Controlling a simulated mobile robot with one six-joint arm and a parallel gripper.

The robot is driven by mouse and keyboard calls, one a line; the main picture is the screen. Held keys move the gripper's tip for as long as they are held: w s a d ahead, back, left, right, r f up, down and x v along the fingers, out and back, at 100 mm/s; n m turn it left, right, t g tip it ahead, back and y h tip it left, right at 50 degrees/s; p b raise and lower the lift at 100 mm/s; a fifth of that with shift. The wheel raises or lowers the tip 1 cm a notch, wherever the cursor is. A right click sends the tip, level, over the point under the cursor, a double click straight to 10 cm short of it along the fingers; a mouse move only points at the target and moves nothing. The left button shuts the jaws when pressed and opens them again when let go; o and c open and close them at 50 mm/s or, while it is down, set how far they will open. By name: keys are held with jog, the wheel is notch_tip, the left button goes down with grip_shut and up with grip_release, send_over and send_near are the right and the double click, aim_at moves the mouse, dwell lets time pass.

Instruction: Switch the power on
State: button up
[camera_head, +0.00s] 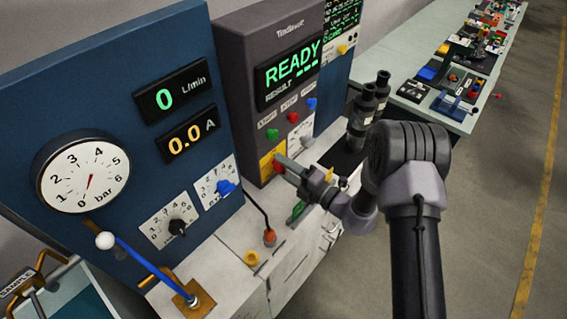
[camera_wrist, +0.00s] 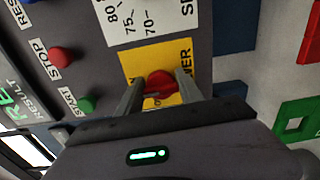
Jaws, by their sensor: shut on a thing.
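The power switch is a red knob (camera_wrist: 158,82) on a yellow plate (camera_wrist: 190,96) marked POWER; in the head view, the yellow plate (camera_head: 266,162) is low on the front of the dark tester (camera_head: 237,75). My gripper (camera_wrist: 160,92) has one finger on each side of the red knob and is shut on it. In the head view my gripper (camera_head: 285,166) reaches the plate from the right and hides part of it. The knob's exact angle is hard to read. The tester's screen (camera_head: 290,72) is lit and reads READY, with dashes for the result.
Green START (camera_wrist: 86,105) and red STOP (camera_wrist: 61,57) buttons sit close beside the plate, and a white dial plate (camera_wrist: 155,18) adjoins it. The blue panel (camera_head: 110,100) on the left shows 0 L/min and 0.0 A.

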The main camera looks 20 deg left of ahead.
jog(key=shift+m, duration=0.4)
jog(key=o, duration=1.4)
jog(key=p+v, duration=0.1)
jog(key=v, duration=1.6)
jog(key=shift+s+d, duration=0.15)
jog(key=shift+d, duration=0.05)
